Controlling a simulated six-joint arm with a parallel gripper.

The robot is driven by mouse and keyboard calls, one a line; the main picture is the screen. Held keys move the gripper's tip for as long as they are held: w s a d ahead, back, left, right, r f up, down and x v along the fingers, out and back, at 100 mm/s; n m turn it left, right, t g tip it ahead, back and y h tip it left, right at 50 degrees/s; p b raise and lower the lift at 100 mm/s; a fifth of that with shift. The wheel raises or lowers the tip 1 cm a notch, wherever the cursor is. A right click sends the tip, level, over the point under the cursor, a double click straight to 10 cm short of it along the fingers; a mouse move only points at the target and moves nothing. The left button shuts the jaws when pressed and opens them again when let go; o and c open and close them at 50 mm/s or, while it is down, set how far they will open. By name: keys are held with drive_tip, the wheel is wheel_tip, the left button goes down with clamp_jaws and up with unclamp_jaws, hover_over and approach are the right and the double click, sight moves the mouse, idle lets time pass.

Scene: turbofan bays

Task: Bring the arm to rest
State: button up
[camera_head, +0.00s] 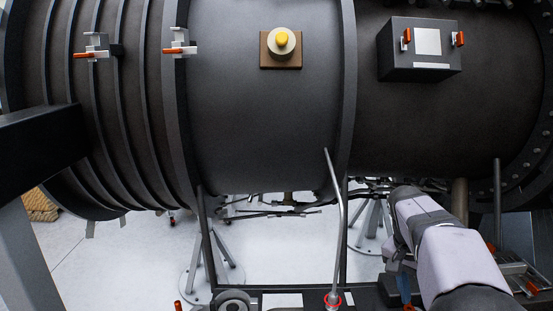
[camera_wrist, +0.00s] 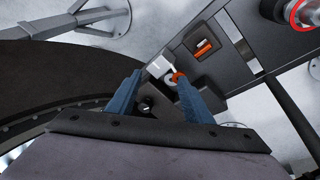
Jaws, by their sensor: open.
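My gripper (camera_wrist: 157,84) shows in the wrist view as two blue fingers standing apart, with nothing held between them. Beyond the fingertips are a dark bench-like surface, a grey block with a round white end and an orange part (camera_wrist: 178,76); I cannot tell whether the fingers touch any of it. In the head view my pale arm reaches in from the lower right and bends downward. A blue part of my gripper (camera_head: 403,286) shows low beside the arm, below the engine casing (camera_head: 260,130). The rest of the gripper is hidden there.
The casing carries a yellow knob (camera_head: 282,39) on a brown plate, a dark box (camera_head: 418,62) with orange latches, and two orange-handled clamps (camera_head: 96,47) (camera_head: 180,45). A thin grey rod (camera_head: 341,220) rises from a red-ringed base. Stands occupy the pale floor beneath.

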drive_tip(key=s+a+f+n+y+b, duration=0.2)
drive_tip(key=s+a+f+n, duration=0.8)
drive_tip(key=s+a+f, duration=0.7)
drive_tip(key=shift+s+f+n+y, duration=0.25)
drive_tip(key=shift+s+n+y, duration=0.15)
drive_tip(key=shift+s+y, duration=0.4)
drive_tip(key=shift+a, duration=0.1)
idle(0.6)
